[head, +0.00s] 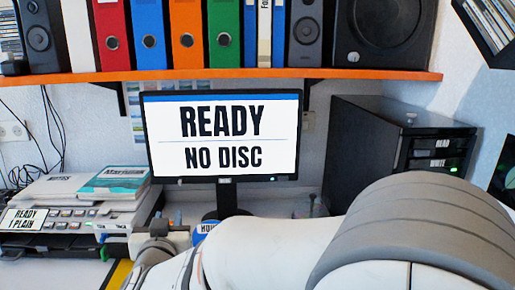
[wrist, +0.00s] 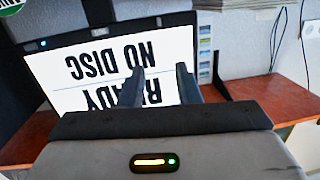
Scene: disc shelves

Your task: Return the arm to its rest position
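My arm (head: 400,235) reaches in from the lower right of the head view, its white and grey links crossing in front of the desk toward the lower middle. In the wrist view my gripper (wrist: 160,70) has its two dark fingers apart, with nothing between them. Behind the fingers is the monitor (wrist: 80,75), seen upside down. In the head view the monitor (head: 222,135) reads "READY" and "NO DISC". I cannot make out the fingers in the head view.
A printer (head: 75,215) reading "READY 1 PLAIN" stands at left with books on it. A black tower (head: 385,145) stands at right, partly behind my arm. An orange shelf (head: 260,74) with binders and speakers runs above.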

